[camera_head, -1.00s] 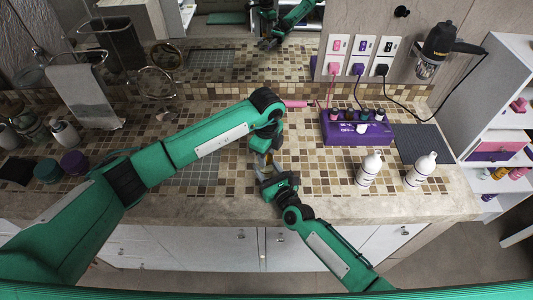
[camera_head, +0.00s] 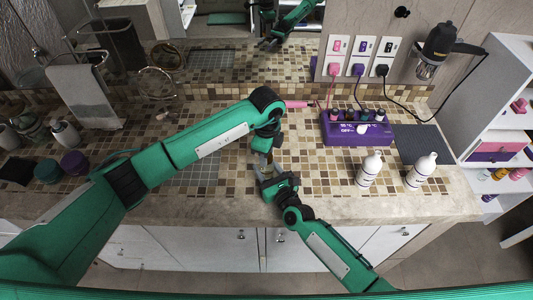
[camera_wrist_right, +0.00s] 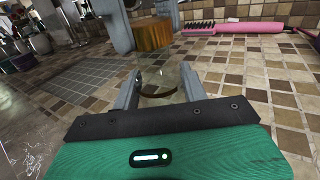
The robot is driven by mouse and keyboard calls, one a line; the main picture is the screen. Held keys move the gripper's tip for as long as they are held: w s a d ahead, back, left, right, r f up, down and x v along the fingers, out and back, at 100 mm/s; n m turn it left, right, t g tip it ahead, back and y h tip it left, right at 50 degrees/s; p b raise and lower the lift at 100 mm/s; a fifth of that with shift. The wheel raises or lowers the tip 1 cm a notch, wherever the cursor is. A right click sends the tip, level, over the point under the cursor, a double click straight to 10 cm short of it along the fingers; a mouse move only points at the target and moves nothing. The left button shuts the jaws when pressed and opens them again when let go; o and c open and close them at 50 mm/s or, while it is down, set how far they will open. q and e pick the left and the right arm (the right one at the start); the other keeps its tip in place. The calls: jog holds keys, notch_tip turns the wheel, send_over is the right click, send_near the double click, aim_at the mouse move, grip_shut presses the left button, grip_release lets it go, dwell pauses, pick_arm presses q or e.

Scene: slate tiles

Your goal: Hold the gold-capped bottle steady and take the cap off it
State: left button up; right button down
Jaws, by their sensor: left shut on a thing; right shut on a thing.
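The gold cap (camera_wrist_right: 153,34) shows in the right wrist view as a short golden-brown cylinder. My left gripper (camera_head: 263,154) is shut on it from above; its grey fingers flank the cap in the right wrist view (camera_wrist_right: 144,18). The bottle (camera_wrist_right: 157,77) is clear glass with a dark brown band low down. It stands between the fingers of my right gripper (camera_wrist_right: 160,88), which is shut on it; this gripper also shows in the head view (camera_head: 268,173). The cap is just above the bottle's top; whether they touch I cannot tell. The bottle is mostly hidden in the head view.
A pink brush (camera_wrist_right: 235,27) lies behind the cap. A purple box (camera_head: 357,130) with small bottles stands at the back right. Two white bottles (camera_head: 369,169) (camera_head: 421,171) stand right of my grippers. Jars (camera_head: 75,163) stand at the left. Tiled counter between is mostly clear.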

pick_arm(q)
jog(key=shift+r, duration=0.9)
jog(key=shift+r, duration=2)
pick_arm(e)
jog(key=c, duration=0.7)
grip_release()
pick_arm(q)
notch_tip(320, 180, down, 3)
jog(key=b, duration=0.2)
jog(key=shift+r+b, duration=0.1)
jog(key=shift+b, duration=0.3)
pick_arm(e)
jog(key=v, duration=1.1)
jog(key=shift+s, duration=0.1)
jog(key=shift+s+d, duration=0.15)
jog(key=shift+s, duration=0.25)
